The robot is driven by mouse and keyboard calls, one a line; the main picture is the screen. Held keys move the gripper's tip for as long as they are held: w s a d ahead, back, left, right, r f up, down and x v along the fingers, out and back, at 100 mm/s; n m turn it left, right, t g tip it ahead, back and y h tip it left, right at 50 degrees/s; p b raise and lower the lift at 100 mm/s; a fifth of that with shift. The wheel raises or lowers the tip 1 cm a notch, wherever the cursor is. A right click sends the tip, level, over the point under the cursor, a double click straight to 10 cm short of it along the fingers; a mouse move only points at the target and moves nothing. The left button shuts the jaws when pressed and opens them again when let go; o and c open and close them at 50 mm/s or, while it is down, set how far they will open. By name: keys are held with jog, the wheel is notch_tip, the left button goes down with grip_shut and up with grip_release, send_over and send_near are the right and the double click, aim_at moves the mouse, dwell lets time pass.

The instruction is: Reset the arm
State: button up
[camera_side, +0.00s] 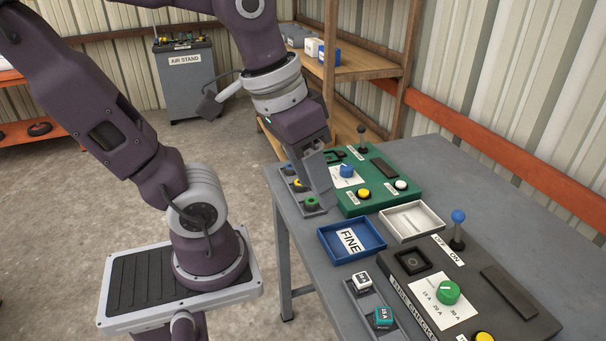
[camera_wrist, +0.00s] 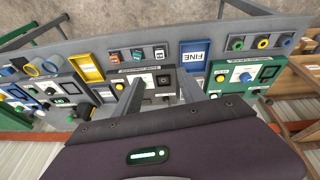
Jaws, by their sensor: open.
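My gripper (camera_side: 317,190) is open, its fingers pointing down and nothing visible between them. In the side view it overlaps the near-left edge of the green panel (camera_side: 378,200) and the grey rack of coloured rings (camera_side: 313,211); its height above them is hard to judge. In the wrist view the two fingers (camera_wrist: 161,90) stand apart, framing part of the black fuse checker panel (camera_wrist: 148,75). The green panel (camera_wrist: 247,88) lies to the right there.
A blue FINE tray (camera_side: 376,250) and a white tray (camera_side: 438,225) lie between the panels. The fuse checker (camera_side: 515,300) has an upright blue-topped lever (camera_side: 458,217). A grey rack (camera_side: 364,304) holds fuses. A yellow tray (camera_wrist: 86,68) shows at left. The table's back right is clear.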

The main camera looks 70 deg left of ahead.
jog(key=shift+s+a+r+m+t+y, duration=0.2)
jog(key=shift+s+m+t, duration=0.1)
jog(key=shift+s+t, duration=0.2)
jog(key=shift+s+a+r+m+t+y, duration=0.1)
jog(key=shift+s+r+m+t, duration=0.05)
jog(key=shift+s+m+t, duration=0.3)
jog(key=shift+o, duration=0.4)
jog(key=shift+w, duration=0.15)
dwell(0.9)
